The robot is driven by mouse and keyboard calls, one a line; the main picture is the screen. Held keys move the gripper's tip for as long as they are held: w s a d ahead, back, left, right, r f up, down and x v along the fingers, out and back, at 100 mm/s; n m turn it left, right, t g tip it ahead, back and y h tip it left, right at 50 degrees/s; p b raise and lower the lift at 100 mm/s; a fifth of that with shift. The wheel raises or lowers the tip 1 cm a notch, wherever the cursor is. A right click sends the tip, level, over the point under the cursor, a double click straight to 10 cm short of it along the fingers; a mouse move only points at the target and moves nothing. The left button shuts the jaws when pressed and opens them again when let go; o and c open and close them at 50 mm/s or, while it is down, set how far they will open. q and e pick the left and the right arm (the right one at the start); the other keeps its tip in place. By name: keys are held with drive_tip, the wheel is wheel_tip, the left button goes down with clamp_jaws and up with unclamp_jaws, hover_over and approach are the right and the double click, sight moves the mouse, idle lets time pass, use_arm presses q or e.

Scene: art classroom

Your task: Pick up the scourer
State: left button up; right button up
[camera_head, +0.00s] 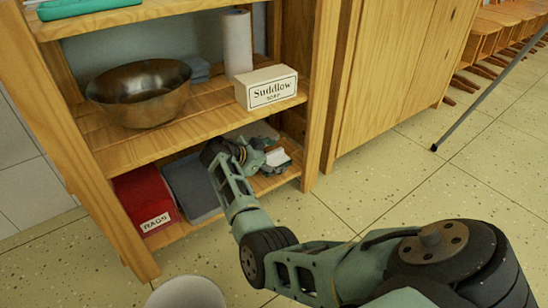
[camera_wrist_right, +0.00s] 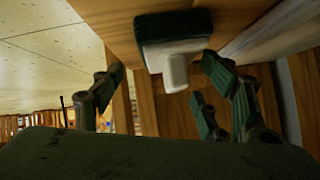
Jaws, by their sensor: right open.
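The scourer, as far as I can tell, is the dark green pad with a pale edge and a whitish block-like handle (camera_wrist_right: 174,28) at the top middle of the right wrist view. In the head view my right gripper (camera_head: 268,154) reaches into the lower shelf of the wooden unit. It partly hides a small pale and dark item there, which may be the scourer. In the right wrist view my right gripper (camera_wrist_right: 160,88) has its fingers wide apart, with the scourer beyond and between them, and nothing is held. My left gripper is not in view.
On the lower shelf, a red rags box (camera_head: 145,200) and a grey bin (camera_head: 190,183) stand left of my gripper. A wooden post (camera_head: 320,95) bounds the right side.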

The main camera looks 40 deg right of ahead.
drive_tip(key=shift+d+f, duration=0.1)
drive_tip(key=shift+d, duration=0.2)
drive_tip(key=c, duration=1.3)
